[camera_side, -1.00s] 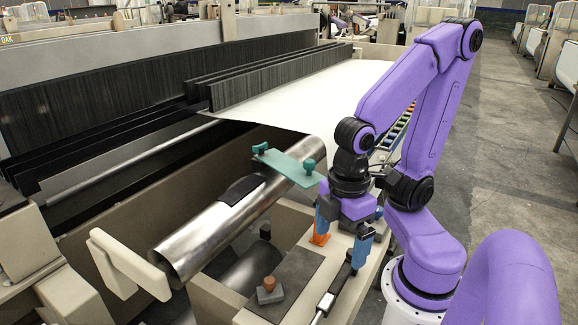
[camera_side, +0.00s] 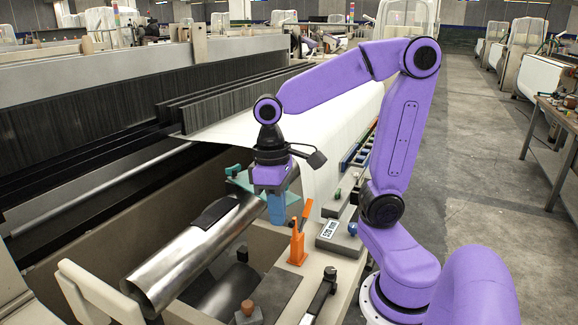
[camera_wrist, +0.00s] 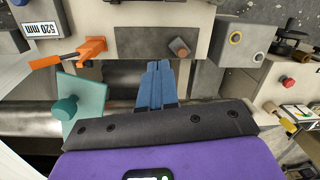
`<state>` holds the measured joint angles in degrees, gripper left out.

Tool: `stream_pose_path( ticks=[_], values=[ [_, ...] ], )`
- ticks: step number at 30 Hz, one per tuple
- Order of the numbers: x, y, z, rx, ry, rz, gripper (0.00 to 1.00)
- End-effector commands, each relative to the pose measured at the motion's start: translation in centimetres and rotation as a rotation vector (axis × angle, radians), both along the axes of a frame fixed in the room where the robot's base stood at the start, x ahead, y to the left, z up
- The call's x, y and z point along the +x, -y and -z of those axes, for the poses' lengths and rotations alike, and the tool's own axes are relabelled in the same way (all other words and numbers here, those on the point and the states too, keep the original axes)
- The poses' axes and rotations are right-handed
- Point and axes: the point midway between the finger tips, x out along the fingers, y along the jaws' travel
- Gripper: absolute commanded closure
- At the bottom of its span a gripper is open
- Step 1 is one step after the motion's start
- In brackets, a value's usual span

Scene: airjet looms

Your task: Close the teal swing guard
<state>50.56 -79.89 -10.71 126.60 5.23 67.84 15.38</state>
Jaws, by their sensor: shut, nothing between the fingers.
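The teal swing guard (camera_side: 238,184) is a flat plate lying across the steel roll, partly hidden behind my gripper in the side view. In the wrist view the guard (camera_wrist: 92,94) shows left of my fingers, with a round teal knob (camera_wrist: 66,108) on top; its near edge is cut off by my gripper's body. My gripper (camera_side: 276,222) points down with its blue fingers shut and empty. In the wrist view the fingertips (camera_wrist: 157,66) are to the right of the guard, with a gap between them and the plate.
An orange-handled clamp (camera_side: 298,245) stands close right of my fingers, beside a block labelled 520 mm (camera_side: 336,236). The steel roll (camera_side: 180,268) runs below. A small block with a brown knob (camera_side: 248,312) sits at the front. White fabric (camera_side: 240,132) lies behind.

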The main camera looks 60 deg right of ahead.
Motion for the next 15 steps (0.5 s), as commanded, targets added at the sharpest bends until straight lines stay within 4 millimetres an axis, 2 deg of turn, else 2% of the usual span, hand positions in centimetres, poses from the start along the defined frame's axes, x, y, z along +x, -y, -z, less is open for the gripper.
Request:
stream_pose_path(
  ticks=[1, 6, 15],
  values=[
    [1.1, 0.9, -0.6, 0.002, -0.013, 0.096, 1.0],
    [4.0, 4.1, -2.4, 0.01, -0.063, 0.406, 1.0],
    [7.1, 11.2, -5.6, 0.044, -0.153, 0.918, 1.0]
  ],
)
